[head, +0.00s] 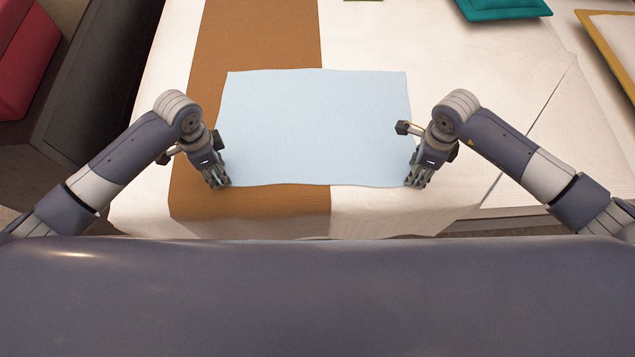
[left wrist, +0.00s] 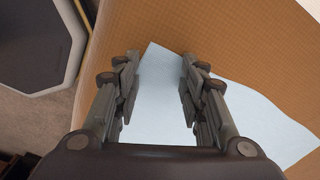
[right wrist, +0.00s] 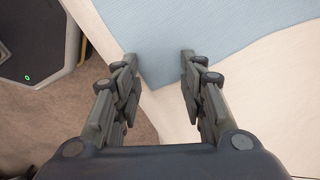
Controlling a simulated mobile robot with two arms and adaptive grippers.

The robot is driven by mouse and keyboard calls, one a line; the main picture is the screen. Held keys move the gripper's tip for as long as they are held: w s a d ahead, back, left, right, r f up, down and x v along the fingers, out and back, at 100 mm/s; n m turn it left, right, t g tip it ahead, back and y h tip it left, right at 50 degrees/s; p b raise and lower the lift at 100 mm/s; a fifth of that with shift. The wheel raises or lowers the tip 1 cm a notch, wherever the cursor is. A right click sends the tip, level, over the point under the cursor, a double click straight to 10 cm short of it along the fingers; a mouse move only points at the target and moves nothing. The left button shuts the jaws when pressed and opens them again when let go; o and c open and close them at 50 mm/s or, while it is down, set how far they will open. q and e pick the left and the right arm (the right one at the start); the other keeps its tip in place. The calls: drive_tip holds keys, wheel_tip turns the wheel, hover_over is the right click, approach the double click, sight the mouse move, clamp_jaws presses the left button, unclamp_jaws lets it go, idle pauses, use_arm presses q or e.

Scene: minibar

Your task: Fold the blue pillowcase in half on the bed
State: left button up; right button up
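The light blue pillowcase (head: 315,125) lies flat and spread out on the bed (head: 270,215), partly over a brown runner and partly over white bedding. My left gripper (head: 219,186) is at its near left corner. In the left wrist view the fingers (left wrist: 158,75) are open on either side of that corner of the pillowcase (left wrist: 165,100). My right gripper (head: 415,185) is at the near right corner. In the right wrist view its fingers (right wrist: 160,75) are open, with the pillowcase corner (right wrist: 162,65) between them. I cannot tell whether the fingers touch the cloth.
A teal cushion (head: 503,8) lies at the far right, near a yellow-edged item (head: 612,40). A red object (head: 25,50) stands on a dark surface at the left. The bed's near edge is just in front of the grippers. Bare white bedding is right of the pillowcase.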

use_arm(q)
drive_tip(key=shift+f, duration=0.25)
use_arm(e)
drive_tip(key=shift+f, duration=0.2)
use_arm(q)
drive_tip(key=shift+f, duration=0.2)
use_arm(e)
drive_tip(key=shift+f, duration=0.25)
use_arm(q)
drive_tip(key=shift+r, duration=0.1)
drive_tip(key=c, duration=0.4)
use_arm(e)
drive_tip(key=shift+r, duration=0.15)
drive_tip(key=c, duration=0.4)
use_arm(q)
drive_tip(key=shift+f, duration=0.2)
clamp_jaws()
use_arm(e)
drive_tip(key=shift+f, duration=0.2)
clamp_jaws()
use_arm(q)
drive_tip(key=shift+r, duration=0.1)
use_arm(e)
drive_tip(key=shift+s, duration=0.1)
